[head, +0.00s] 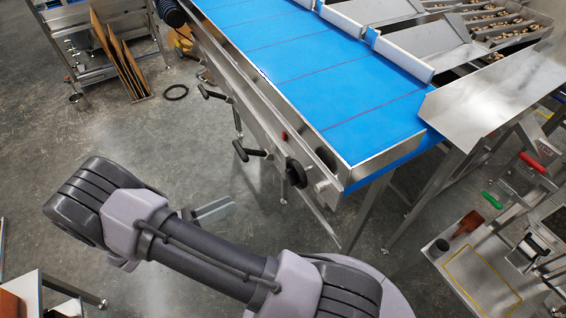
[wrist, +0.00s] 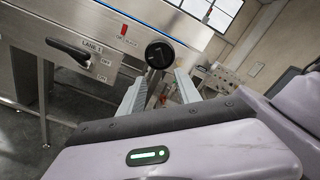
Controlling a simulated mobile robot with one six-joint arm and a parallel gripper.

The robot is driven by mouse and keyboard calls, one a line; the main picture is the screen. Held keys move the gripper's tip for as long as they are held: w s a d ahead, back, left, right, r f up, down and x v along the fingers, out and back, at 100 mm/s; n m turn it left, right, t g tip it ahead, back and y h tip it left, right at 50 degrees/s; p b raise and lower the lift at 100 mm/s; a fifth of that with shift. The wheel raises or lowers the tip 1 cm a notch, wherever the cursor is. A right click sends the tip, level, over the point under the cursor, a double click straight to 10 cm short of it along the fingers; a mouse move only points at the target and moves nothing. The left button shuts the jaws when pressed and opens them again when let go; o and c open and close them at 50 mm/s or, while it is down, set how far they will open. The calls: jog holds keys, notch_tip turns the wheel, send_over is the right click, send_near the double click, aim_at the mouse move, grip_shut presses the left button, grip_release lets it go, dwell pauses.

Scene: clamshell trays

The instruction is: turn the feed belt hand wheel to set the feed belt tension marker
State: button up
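The black hand wheel (wrist: 160,54) is on the steel side panel of the feed belt, straight ahead of my gripper (wrist: 161,78) in the wrist view. The wheel also shows in the head view (head: 297,172), at the near end of the belt frame. My gripper is open and empty, its two pale fingers apart, with the wheel appearing just beyond and between the tips. In the head view its fingers (head: 213,210) are partly hidden by my arm and stand left of the wheel. A small red mark (wrist: 124,30) sits left of the wheel; its lettering is too small to read surely.
A black lever switch (wrist: 68,51) marked LANE 1 is left of the wheel. Several black handles (head: 250,151) stick out along the belt's side. The blue belt (head: 310,65) is empty. The floor left of the belt is mostly clear, with a black ring (head: 175,92) on it.

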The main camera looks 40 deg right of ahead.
aim_at(287, 177)
jog(key=p+x, duration=0.3)
jog(key=x, duration=1.4)
jog(key=shift+w+d+p, duration=0.1)
jog(key=shift+d+p, duration=0.05)
jog(key=shift+p, duration=0.2)
jog(key=shift+c, duration=0.2)
grip_shut()
